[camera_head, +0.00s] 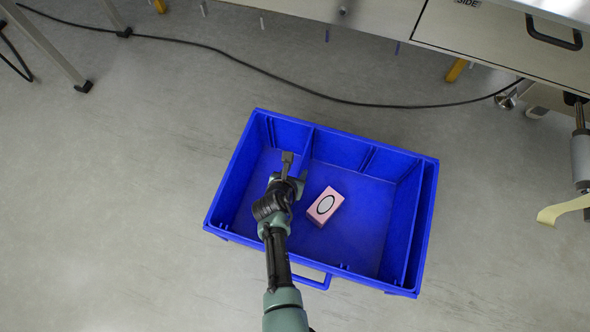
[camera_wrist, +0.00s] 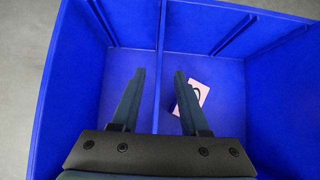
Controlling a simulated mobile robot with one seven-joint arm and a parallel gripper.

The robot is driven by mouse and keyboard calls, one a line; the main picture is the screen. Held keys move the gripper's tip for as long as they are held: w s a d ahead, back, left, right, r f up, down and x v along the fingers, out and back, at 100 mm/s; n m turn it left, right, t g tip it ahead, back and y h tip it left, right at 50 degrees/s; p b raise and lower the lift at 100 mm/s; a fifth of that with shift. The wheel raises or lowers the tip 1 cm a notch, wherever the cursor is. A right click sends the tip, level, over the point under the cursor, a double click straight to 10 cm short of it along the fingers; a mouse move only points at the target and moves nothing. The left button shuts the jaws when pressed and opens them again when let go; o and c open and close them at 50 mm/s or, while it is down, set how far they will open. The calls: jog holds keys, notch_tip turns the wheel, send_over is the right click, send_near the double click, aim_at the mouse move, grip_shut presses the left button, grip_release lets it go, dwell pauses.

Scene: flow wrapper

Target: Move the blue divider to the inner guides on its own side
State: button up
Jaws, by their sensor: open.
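The blue divider (camera_head: 307,145) stands upright across the blue crate (camera_head: 428,215), left of its middle. Its far end meets the back wall, and my arm hides its near part. In the wrist view the divider (camera_wrist: 161,50) shows as a thin upright panel. My gripper (camera_head: 293,168) is open above the crate. In the wrist view its fingers (camera_wrist: 158,76) lie on either side of the divider's line; I cannot tell how deep they reach. Guide ribs (camera_head: 369,159) show on the back wall right of the divider, and more ribs (camera_head: 271,131) lie to its left.
A pink box (camera_head: 325,205) with a white oval lies on the crate floor, right of the divider and near my gripper. An upright blue panel (camera_head: 403,225) stands close to the crate's right wall. Machine legs and a black cable (camera_head: 300,88) lie beyond the crate.

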jog(key=shift+s, duration=0.1)
jog(key=p+v, duration=0.8)
jog(key=v, duration=0.5)
dwell(0.4)
